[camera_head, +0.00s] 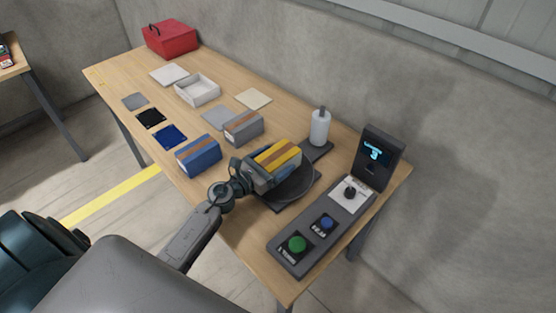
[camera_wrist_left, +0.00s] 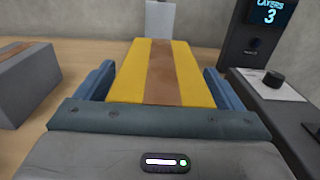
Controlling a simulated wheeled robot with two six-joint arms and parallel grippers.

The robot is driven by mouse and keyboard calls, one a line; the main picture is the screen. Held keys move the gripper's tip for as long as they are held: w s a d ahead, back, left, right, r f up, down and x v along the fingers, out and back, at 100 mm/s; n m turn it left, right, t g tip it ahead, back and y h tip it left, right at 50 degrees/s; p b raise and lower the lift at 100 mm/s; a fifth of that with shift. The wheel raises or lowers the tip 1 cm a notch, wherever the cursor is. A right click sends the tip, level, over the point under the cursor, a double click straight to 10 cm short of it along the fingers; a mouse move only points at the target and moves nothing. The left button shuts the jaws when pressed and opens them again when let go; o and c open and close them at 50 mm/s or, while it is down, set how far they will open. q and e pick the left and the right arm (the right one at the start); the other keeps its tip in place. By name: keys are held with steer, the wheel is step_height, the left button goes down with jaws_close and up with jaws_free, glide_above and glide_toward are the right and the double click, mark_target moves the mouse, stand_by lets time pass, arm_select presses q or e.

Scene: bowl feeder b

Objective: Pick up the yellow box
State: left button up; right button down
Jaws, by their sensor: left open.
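The yellow box (camera_head: 279,155) has a brown stripe along its top and sits over the round dark plate (camera_head: 293,190) on the table. In the left wrist view the yellow box (camera_wrist_left: 157,72) lies between the two blue fingers of my left gripper (camera_wrist_left: 157,85). The fingers stand apart on either side of the box, with small gaps that look uneven. In the head view my left gripper (camera_head: 273,167) is around the box and hides part of it and the plate. I cannot tell if the box rests directly on the plate. My right gripper is not in view.
A grey box (camera_head: 243,128) and a blue box (camera_head: 198,155) stand to the left. A white bottle (camera_head: 320,128) stands behind. A control panel (camera_head: 290,254) with buttons and a display (camera_head: 377,155) is on the right. A red case (camera_head: 170,38) is at the far end.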

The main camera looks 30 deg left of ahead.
arm_select(q)
steer(key=shift+s, duration=0.1)
steer(key=shift+c, duration=0.2)
steer(key=c, duration=1.4)
steer(key=shift+r, duration=0.1)
steer(key=shift+c, duration=0.2)
